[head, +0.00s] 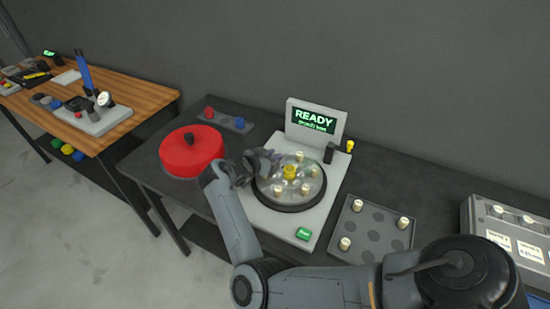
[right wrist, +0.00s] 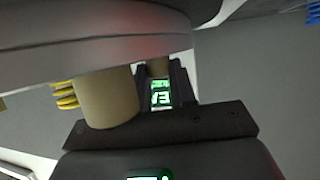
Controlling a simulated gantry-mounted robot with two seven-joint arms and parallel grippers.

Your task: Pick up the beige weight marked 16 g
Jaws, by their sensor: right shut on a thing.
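My right gripper (head: 268,160) reaches over the left edge of the round clear-topped rotor (head: 290,205) and is shut. In the right wrist view a large beige cylinder (right wrist: 107,98), which looks like a weight, is close to the gripper under a grey disc. A smaller beige piece (right wrist: 157,67) shows by the dark finger. The gripper is shut on a beige weight; its mark cannot be read. Several beige weights stand on the rotor, one of them at its front (head: 278,191), around a yellow hub (head: 290,172). My left gripper is out of view.
A red round cover (head: 190,153) with a black knob lies left of the machine. The READY screen (head: 314,122) stands behind the rotor. A grey tray (head: 385,243) with 3 beige weights is at the right, and a grey box (head: 475,226) stands beyond it.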

